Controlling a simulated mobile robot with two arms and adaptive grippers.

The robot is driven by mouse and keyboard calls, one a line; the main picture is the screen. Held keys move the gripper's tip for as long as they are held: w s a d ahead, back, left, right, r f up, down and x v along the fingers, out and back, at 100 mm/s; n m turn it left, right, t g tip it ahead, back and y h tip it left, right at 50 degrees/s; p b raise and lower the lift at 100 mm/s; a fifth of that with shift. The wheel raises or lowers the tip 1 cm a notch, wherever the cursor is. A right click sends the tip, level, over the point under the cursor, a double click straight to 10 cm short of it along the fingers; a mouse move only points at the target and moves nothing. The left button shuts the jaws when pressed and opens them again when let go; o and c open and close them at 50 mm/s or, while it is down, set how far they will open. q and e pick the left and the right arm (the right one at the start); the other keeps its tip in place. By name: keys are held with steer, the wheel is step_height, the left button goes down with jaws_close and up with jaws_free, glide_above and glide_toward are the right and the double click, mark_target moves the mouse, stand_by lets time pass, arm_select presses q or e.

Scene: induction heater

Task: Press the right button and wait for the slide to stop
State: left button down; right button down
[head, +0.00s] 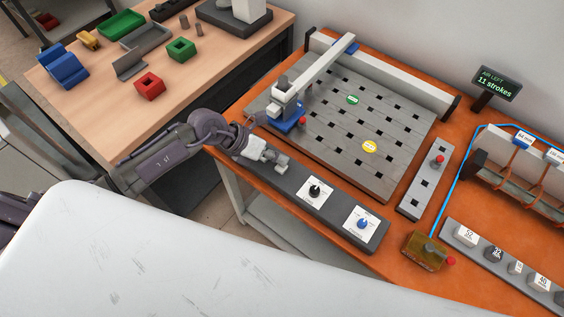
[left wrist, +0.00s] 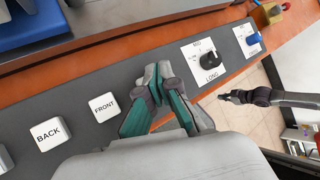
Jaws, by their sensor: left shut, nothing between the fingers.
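My left gripper (head: 272,157) is shut and empty over the left end of the grey control panel (head: 294,187). In the left wrist view, the left gripper's fingertips (left wrist: 158,72) are together above the panel, between the FRONT button (left wrist: 104,107) and a black knob (left wrist: 209,59). The white BACK button (left wrist: 47,133) is left of FRONT, and part of another pale button (left wrist: 3,160) shows at the left edge. No label reading "right" is visible. A blue slide carriage (head: 287,113) sits at the near end of a pale beam (head: 322,68) over the grey perforated plate (head: 388,180).
Green (head: 353,100) and yellow (head: 370,146) discs lie on the plate. A sign (head: 495,84) reads "AIR LEFT 11 strokes". A blue knob (head: 362,223) is at the panel's right. A dark arm, likely my right, shows in the left wrist view (left wrist: 268,97); its jaws are unclear.

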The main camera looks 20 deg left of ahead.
mark_target(279, 166)
arm_select(q)
step_height(279, 166, up, 6)
steer(key=p, duration=0.5)
stand_by(0.6)
stand_by(0.4)
